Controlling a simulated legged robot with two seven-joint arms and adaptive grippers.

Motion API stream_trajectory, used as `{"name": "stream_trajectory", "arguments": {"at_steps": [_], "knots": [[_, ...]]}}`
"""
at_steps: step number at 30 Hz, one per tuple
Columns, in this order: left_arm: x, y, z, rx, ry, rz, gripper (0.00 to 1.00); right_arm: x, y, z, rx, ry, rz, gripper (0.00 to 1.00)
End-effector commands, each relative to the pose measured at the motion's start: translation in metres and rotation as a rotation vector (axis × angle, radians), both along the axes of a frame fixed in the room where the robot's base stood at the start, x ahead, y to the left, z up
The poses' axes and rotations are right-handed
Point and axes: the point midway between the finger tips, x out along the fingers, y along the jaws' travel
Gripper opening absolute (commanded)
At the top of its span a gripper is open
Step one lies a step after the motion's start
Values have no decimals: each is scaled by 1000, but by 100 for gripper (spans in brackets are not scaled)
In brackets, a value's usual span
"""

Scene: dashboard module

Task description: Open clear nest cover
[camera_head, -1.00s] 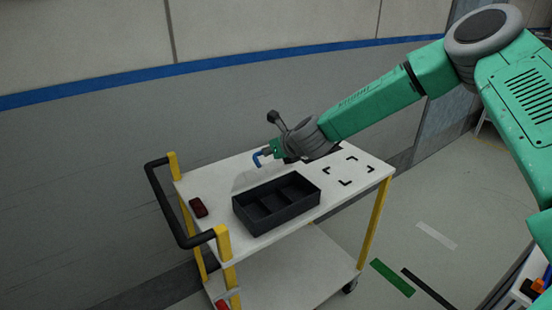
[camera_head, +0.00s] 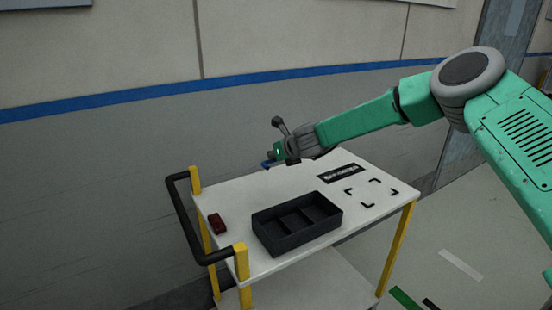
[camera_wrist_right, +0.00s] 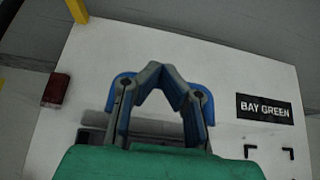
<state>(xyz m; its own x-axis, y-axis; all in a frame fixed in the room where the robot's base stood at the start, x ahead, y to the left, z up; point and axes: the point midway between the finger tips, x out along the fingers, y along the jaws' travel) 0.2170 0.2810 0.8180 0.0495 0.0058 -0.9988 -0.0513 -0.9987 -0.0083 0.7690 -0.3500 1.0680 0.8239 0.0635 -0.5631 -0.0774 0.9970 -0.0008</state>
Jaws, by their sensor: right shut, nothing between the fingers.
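My right gripper (camera_head: 266,164) is above the back edge of the white cart top, its blue fingertips pointing left. In the right wrist view its fingers (camera_wrist_right: 160,75) meet at the tips, shut and empty. A black open tray (camera_head: 297,224) with compartments sits on the cart's front part, apart from the gripper. I cannot make out a clear nest cover. A grey strip (camera_wrist_right: 94,119) shows behind the fingers in the wrist view, partly hidden; I cannot tell what it is. My left gripper is not in view.
The white cart (camera_head: 235,195) has a black push handle (camera_head: 184,218) at left. A dark red block (camera_head: 217,223) lies near it. A black BAY GREEN label (camera_head: 341,173) and corner marks (camera_head: 371,192) lie at right. A wall stands behind.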

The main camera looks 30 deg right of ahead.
Motion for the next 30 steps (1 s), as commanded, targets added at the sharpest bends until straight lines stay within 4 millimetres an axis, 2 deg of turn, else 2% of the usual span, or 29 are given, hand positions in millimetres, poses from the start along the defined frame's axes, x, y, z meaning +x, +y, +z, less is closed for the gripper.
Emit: {"name": "stream_trajectory", "arguments": {"at_steps": [20, 26, 30], "knots": [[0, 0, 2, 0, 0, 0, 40, -1, 1, -3, 2, 9, 2, 0], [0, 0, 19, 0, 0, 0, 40, -1, 0, 20, 2, 6, 3, 0], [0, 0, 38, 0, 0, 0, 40, -2, 0, 46, 2, 3, 3, 0]]}}
